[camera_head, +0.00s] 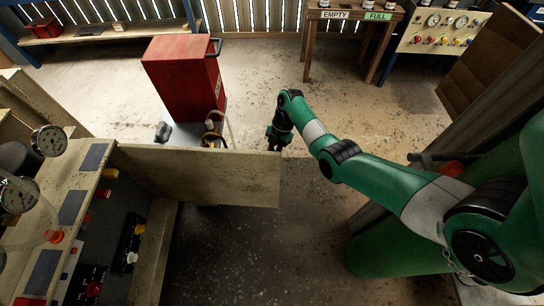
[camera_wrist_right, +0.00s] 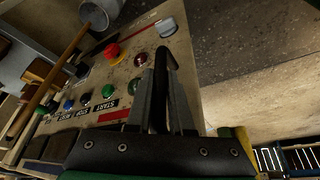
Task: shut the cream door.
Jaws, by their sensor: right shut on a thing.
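The cream door (camera_head: 205,175) stands open in the head view, reaching right from the bench cabinet on the left. My right gripper (camera_head: 277,140) is at its far side, near the free right end. In the right wrist view, a cream panel (camera_wrist_right: 188,62) with several coloured buttons, apparently the door's outer face, fills the middle. There my right gripper's grey fingers (camera_wrist_right: 162,105) are shut on a black handle (camera_wrist_right: 161,75) that stands out in front of this panel. The handle is hidden behind the door in the head view. My left gripper is not in view.
A red cabinet (camera_head: 183,78) stands behind the door. A grey-topped unit with hoses (camera_head: 183,134) sits close behind it. The bench (camera_head: 112,200) carries gauges and switches. Dark floor (camera_head: 260,255) in front of the door is clear. A green tank (camera_head: 385,265) stands at the right.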

